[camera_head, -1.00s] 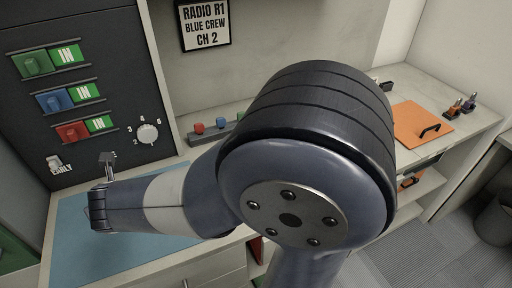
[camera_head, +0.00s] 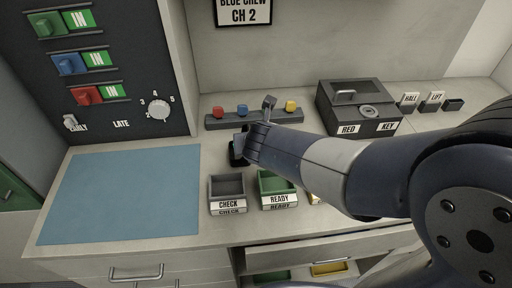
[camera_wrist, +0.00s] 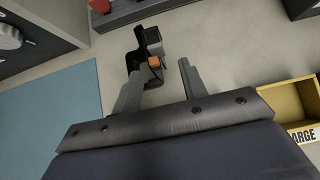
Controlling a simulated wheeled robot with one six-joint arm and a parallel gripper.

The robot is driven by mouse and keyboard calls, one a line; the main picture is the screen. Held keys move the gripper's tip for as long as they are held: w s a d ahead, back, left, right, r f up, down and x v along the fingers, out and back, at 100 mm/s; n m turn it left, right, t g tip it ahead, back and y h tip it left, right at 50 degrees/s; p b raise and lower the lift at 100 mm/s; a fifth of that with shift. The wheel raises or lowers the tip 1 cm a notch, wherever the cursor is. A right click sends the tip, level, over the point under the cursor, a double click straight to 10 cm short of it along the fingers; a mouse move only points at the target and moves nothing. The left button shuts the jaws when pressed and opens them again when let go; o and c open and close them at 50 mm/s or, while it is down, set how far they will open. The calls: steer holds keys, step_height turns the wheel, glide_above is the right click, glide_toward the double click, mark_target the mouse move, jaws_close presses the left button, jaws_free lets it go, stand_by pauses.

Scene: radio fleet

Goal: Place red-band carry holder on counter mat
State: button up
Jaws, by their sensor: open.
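A black holder (camera_wrist: 134,58) stands on the counter ahead of my gripper in the wrist view, with a grey block and a small orange-red part on it. It also shows in the head view (camera_head: 236,154), partly hidden by my wrist; I cannot make out a full red band. My gripper (camera_wrist: 161,68) is open and empty, its left finger close to the holder; I cannot tell if they touch. The blue counter mat (camera_head: 125,192) lies bare at the left of the counter, and its edge shows in the wrist view (camera_wrist: 50,105).
CHECK (camera_head: 228,204) and READY (camera_head: 279,202) trays stand at the counter's front. A yellow tray (camera_wrist: 285,112) is at the right. A rail with coloured knobs (camera_head: 254,119) runs behind. A dark RED KEY box (camera_head: 358,127) and a switch panel (camera_head: 110,120) flank the area.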

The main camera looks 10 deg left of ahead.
mark_target(242, 162)
steer(key=shift+a+b+x, duration=0.15)
steer(key=shift+b+x, duration=0.4)
steer(key=shift+x, duration=1.55)
steer(key=shift+a+b+x, duration=0.1)
steer(key=shift+b+x, duration=0.45)
steer(key=shift+x, duration=1.5)
steer(key=shift+s, duration=0.1)
jaws_close()
